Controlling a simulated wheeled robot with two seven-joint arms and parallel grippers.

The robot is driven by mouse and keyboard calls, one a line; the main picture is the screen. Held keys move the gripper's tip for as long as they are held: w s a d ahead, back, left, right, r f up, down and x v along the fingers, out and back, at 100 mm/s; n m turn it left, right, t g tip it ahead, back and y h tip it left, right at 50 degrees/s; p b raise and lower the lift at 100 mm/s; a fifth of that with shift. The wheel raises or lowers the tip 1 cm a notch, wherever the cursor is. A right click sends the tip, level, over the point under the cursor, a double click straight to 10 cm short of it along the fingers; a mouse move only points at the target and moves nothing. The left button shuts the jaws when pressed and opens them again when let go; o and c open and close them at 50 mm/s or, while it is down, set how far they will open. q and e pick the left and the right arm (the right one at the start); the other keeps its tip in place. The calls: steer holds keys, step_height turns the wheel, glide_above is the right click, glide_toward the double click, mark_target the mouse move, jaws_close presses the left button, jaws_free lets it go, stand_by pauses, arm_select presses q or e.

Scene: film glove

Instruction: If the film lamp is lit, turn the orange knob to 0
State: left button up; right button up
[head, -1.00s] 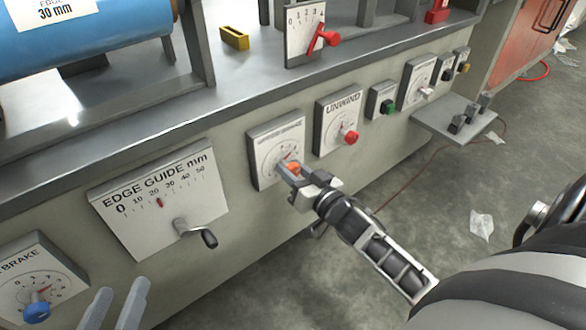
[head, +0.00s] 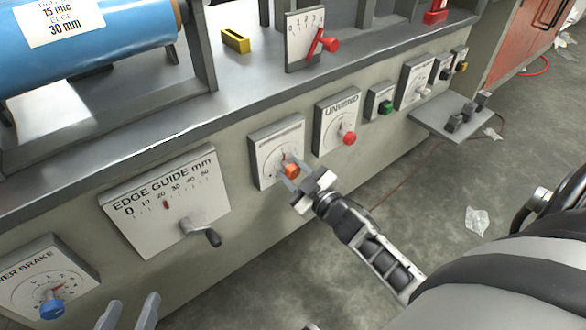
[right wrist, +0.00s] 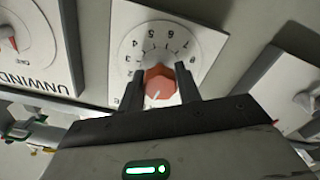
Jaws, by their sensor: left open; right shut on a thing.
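The orange knob (head: 291,171) sits on a white numbered dial plate on the machine front. My right gripper (head: 291,168) has one finger on each side of it and is shut on it. In the right wrist view the knob (right wrist: 160,82) lies between the dark fingers (right wrist: 160,88). Its pale pointer mark points down and slightly left, toward a dial part hidden by my gripper. My left gripper (head: 128,312) is open and empty at the bottom left edge. I cannot make out which thing is the film lamp or whether it is lit.
The edge guide plate with its crank (head: 206,234) and the blue brake knob (head: 51,304) are left of the orange knob. The red unwind knob (head: 348,138) and a green button (head: 387,107) are right. A grey shelf (head: 455,122) sticks out farther right.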

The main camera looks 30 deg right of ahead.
steer(key=shift+n, duration=0.5)
arm_select(q)
steer(key=shift+w+a+f, duration=0.1)
steer(key=shift+f, duration=0.1)
arm_select(e)
steer(key=shift+n, duration=0.3)
arm_select(q)
steer(key=shift+w+r, duration=0.15)
arm_select(e)
steer(key=o, duration=1)
steer(key=shift+c, duration=0.2)
steer(key=shift+s+p, duration=0.3)
steer(key=shift+s, duration=0.3)
arm_select(q)
steer(key=f+p, duration=0.1)
steer(key=f+g+y+p, duration=0.1)
steer(key=shift+a+f+g+p, duration=0.15)
steer(key=shift+a+g+p, duration=0.15)
steer(key=shift+a+p, duration=0.1)
arm_select(e)
steer(key=s+d, duration=0.1)
steer(key=s, duration=1.3)
steer(key=shift+s+d, duration=0.15)
steer(key=shift+s, duration=0.25)
